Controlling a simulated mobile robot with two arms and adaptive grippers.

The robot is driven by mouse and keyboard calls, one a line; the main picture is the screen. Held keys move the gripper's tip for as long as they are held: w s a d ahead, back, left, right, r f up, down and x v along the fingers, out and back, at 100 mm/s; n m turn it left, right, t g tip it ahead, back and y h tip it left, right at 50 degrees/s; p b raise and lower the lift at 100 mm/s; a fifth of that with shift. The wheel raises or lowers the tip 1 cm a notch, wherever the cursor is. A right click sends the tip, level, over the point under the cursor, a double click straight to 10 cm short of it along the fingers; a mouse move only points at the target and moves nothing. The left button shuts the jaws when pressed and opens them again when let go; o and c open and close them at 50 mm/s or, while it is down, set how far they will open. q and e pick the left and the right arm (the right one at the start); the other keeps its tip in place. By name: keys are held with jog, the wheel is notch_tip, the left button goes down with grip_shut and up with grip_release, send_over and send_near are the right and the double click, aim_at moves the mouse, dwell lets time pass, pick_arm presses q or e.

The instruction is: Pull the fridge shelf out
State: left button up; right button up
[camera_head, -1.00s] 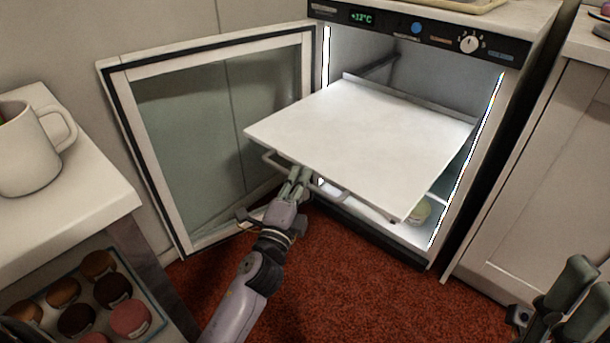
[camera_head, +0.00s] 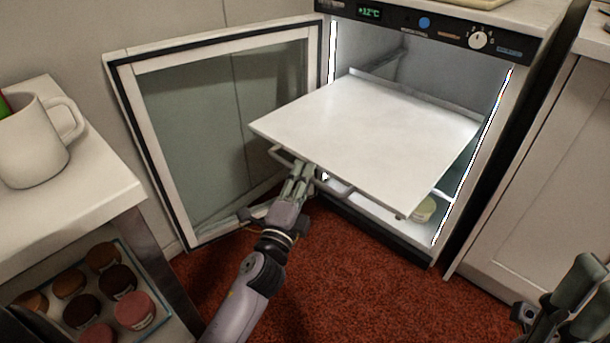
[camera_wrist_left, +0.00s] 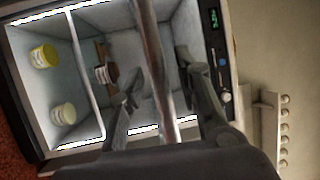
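The fridge shelf (camera_head: 375,130) is a flat white panel that sticks well out of the open fridge (camera_head: 490,150), with a thin wire handle (camera_head: 345,191) under its front edge. My left gripper (camera_head: 300,172) is at this handle, below the shelf's front edge. In the left wrist view its two fingers (camera_wrist_left: 160,75) stand apart on either side of a long bar-like edge, with gaps beside it. My right gripper (camera_head: 588,275) shows partly at the lower right corner, fingers apart and empty, away from the shelf.
The fridge door (camera_head: 215,110) stands wide open on the left. A jar (camera_head: 424,210) sits low inside the fridge; the left wrist view shows several jars. A counter with a white mug (camera_head: 35,140) is at left, a cabinet (camera_head: 540,190) at right. The red carpet (camera_head: 340,285) in front is clear.

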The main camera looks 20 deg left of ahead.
pick_arm(q)
jog(key=s+f, duration=0.1)
jog(key=s, duration=0.5)
jog(key=shift+d, duration=0.15)
jog(key=shift+s, duration=0.1)
